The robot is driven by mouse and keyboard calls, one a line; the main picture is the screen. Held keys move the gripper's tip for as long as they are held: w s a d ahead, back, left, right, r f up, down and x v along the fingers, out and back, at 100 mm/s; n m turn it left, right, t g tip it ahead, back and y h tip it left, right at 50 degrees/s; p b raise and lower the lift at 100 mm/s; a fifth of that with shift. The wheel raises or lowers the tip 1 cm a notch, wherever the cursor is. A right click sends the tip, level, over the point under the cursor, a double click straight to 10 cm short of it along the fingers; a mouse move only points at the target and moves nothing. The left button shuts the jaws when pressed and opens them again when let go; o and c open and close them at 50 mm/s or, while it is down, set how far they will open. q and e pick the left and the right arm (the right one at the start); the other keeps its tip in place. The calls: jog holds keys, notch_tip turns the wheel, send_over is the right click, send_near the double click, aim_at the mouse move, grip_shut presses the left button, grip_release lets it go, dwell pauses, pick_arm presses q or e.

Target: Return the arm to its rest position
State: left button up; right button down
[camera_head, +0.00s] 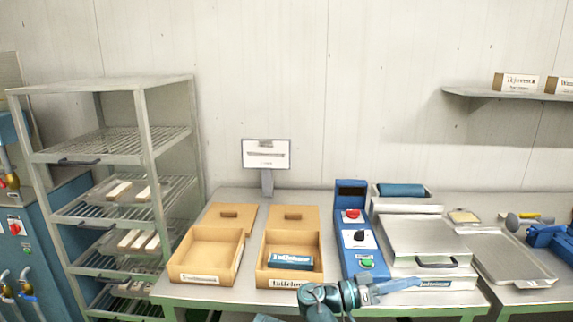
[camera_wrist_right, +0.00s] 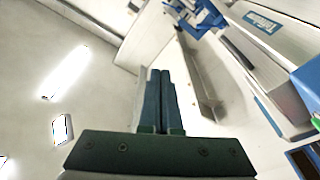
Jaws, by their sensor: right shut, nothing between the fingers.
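My right arm comes up from the bottom of the head view, and its right gripper (camera_head: 414,283) points to the right, in front of the table's front edge and the lidded steel unit. In the right wrist view the two fingers of the right gripper (camera_wrist_right: 160,78) lie together, shut with nothing between them. My left gripper does not show in either view.
A wire-shelf rack (camera_head: 147,165) stands left. A wall shelf (camera_head: 470,92) hangs upper right.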

jog(key=s+a+f+n+y+p, duration=0.3)
jog(key=a+f+n+y+p, duration=0.15)
jog(key=f+n+y, duration=0.4)
jog(key=s+a+f+n+g+y+p, duration=0.1)
jog(key=s+a+f+n+y, duration=0.2)
jog(key=a, duration=0.5)
jog(key=s+a+f+n+g+y+p, duration=0.1)
jog(key=s+a+f+n+y+p, duration=0.1)
jog(key=a+y, duration=0.5)
notch_tip(320, 180, down, 4)
jog(key=s+a+n, duration=0.1)
jog(key=s+a, duration=0.1)
jog(key=shift+s+r, duration=0.15)
jog(key=shift+s, duration=0.15)
